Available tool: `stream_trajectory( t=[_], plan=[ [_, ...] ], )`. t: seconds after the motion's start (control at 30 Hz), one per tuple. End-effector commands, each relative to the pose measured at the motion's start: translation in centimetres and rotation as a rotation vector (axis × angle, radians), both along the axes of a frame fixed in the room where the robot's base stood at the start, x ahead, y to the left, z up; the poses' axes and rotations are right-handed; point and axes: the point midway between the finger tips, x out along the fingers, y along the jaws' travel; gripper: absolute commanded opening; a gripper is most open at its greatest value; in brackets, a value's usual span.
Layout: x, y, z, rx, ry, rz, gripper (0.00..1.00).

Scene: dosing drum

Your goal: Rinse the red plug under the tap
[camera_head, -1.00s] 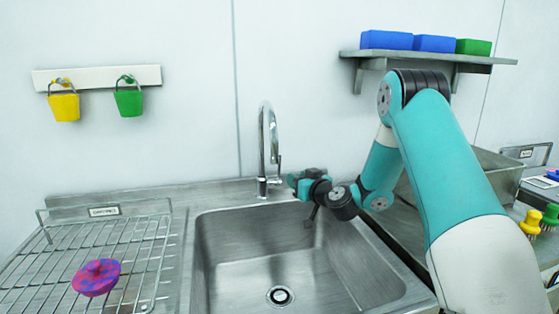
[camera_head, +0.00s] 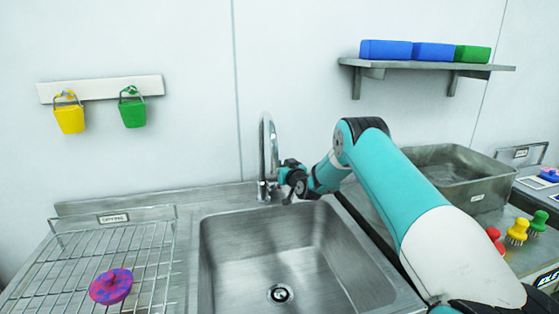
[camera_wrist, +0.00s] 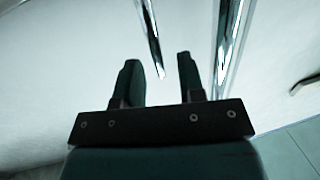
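The chrome tap (camera_head: 263,155) stands behind the sink (camera_head: 330,245); no water is seen running from it. My gripper (camera_head: 285,172) is right beside the tap at the sink's back edge; contact cannot be told. In the wrist view my gripper (camera_wrist: 158,72) has its fingers apart with nothing held, and the chrome spout (camera_wrist: 150,40) shows beyond the gap. A round magenta plug-like piece with blue-purple blotches (camera_head: 111,286) lies on the wire drying rack (camera_head: 140,258) at left, far from my gripper. No plainly red plug is seen.
The sink basin is empty, with a drain (camera_head: 280,294). Yellow (camera_head: 69,119) and green (camera_head: 132,113) buckets hang on the wall. A metal tub (camera_head: 455,178) and red, yellow and green brushes (camera_head: 516,232) stand at right. A shelf (camera_head: 425,67) holds blue and green blocks.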

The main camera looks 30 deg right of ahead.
Motion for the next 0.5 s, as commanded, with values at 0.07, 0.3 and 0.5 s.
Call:
stream_trajectory(
  t=[0.07, 0.3, 0.5],
  plan=[
    [0.9, 0.0, 0.0, -0.001, 0.000, 0.001, 0.36],
    [2.0, -0.2, -0.1, 0.000, 0.001, -0.001, 0.36],
    [2.0, -0.2, 0.0, 0.000, 0.001, -0.002, 0.36]
  ],
)
